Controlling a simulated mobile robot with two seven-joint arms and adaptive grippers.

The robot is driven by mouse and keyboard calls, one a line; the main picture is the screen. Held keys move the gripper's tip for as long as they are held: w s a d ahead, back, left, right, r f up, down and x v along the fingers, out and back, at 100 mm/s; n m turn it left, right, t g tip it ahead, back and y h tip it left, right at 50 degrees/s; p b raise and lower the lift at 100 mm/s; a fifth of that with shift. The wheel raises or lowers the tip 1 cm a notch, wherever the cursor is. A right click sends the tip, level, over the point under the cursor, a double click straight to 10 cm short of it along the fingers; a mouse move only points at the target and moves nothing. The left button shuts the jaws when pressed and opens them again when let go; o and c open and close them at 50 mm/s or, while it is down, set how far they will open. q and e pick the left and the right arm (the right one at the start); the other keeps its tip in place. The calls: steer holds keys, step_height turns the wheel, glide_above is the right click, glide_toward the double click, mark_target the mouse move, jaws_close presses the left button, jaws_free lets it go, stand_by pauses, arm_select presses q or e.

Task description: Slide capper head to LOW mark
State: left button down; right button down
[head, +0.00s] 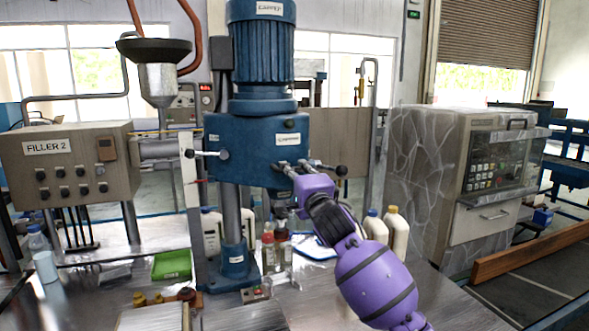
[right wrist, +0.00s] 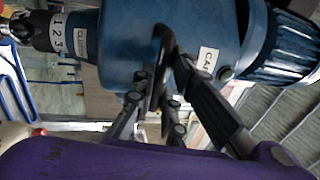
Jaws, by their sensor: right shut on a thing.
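The capper head (head: 255,145) is a blue block with a ribbed motor (head: 262,45) on top, carried on a blue-grey column (head: 232,215). It also fills the top of the right wrist view (right wrist: 190,40). My right gripper (head: 287,170) reaches up to the front of the head from the lower right. In the right wrist view its fingers (right wrist: 163,92) are shut on a dark handle (right wrist: 158,65) at the head. A white upright strip (head: 187,158) stands left of the head; I cannot read a LOW mark. My left gripper is not in view.
Bottles with red caps (head: 268,252) stand below the head beside the column. White jugs (head: 396,230) stand behind my right arm. A green tray (head: 172,265) and the filler box (head: 75,165) are at the left. The metal bench front is partly clear.

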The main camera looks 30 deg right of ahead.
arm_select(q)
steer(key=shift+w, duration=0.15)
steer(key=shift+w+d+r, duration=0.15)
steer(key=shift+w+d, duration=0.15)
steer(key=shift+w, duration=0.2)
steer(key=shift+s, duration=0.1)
